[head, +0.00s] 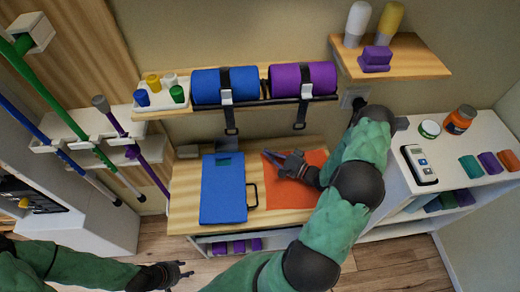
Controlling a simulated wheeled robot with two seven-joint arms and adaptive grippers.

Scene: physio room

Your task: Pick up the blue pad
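The blue pad (223,192) looks like a flat blue rectangle lying on the wooden bench top. It has a dark loop handle on its right side and a darker patch near its far edge. My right gripper (274,162) is over the orange mat, just right of the pad and apart from it. Its fingers point left toward the pad and look parted, with nothing visible between them. My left gripper (188,270) is low in the view, in front of the bench and below the pad. It looks open and empty.
The orange mat (312,158) lies beside the pad, partly hidden by my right arm. Blue (206,88) and purple (318,77) rolls hang on the wall rack above. A white cabinet (455,183) with bottles and rolls stands right. Poles (60,112) lean at left.

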